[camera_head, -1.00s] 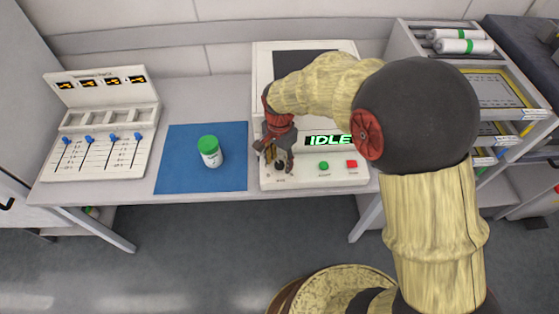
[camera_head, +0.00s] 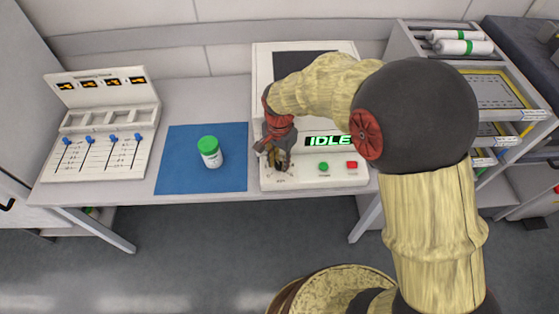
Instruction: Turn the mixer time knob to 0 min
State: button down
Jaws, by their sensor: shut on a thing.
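The time knob is at the panel's left end, mostly hidden by my gripper (camera_head: 279,165). My gripper points down over the knob and is shut on it. The knob's pointer and the scale marks around it are too small and covered to read.
A white jar with a green lid (camera_head: 209,151) stands on a blue mat (camera_head: 175,176) left of the mixer. A panel with blue sliders (camera_head: 95,160) lies at the far left. A rack (camera_head: 413,62) with white rolls (camera_head: 462,47) stands at the right.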

jog(key=shift+r, duration=0.1)
jog(key=n+p, duration=0.3)
jog(key=n, duration=0.1)
jog(key=shift+r+p, duration=0.1)
jog(key=shift+p, duration=0.2)
jog(key=n+p, duration=0.3)
jog(key=n, duration=0.2)
jog(key=shift+n, duration=0.3)
jog(key=n+p, duration=0.3)
jog(key=n, duration=0.2)
jog(key=n+p, duration=0.1)
jog(key=n, duration=0.4)
jog(key=shift+p, duration=0.3)
jog(key=shift+f, duration=0.2)
jog(key=c, duration=1.5)
grip_release()
jog(key=shift+r, duration=0.1)
